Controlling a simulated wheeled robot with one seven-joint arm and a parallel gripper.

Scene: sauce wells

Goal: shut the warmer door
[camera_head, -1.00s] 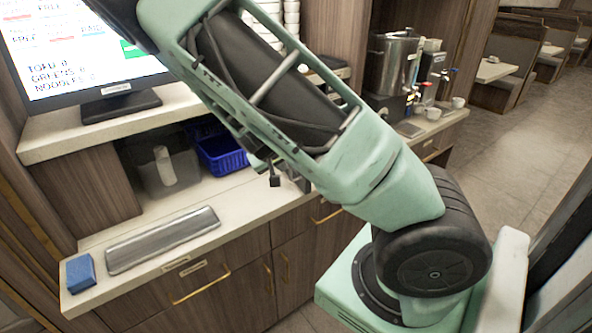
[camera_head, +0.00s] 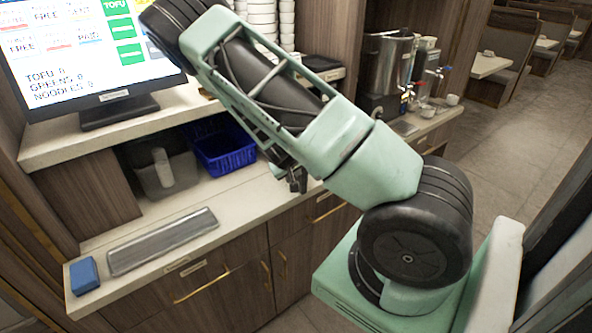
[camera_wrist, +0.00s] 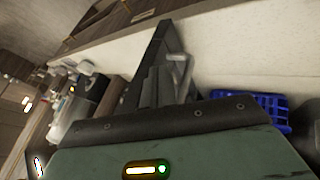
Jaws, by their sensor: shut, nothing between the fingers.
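No warmer or warmer door can be made out in either view. My gripper (camera_wrist: 170,68) is shut and empty in the wrist view, with its dark fingers in front of a pale surface. In the head view my arm crosses the middle of the picture and hides part of the counter and the shelf opening behind it. A small dark part hangs under the arm there, above the counter edge; I cannot tell if it is a fingertip.
A blue basket (camera_head: 222,148) and a clear bin (camera_head: 165,172) sit under the screen shelf. A grey metal plate (camera_head: 162,240) and blue block (camera_head: 84,275) lie on the counter (camera_head: 235,205). A screen (camera_head: 90,50), stacked bowls (camera_head: 262,18) and steel urn (camera_head: 388,62) stand behind.

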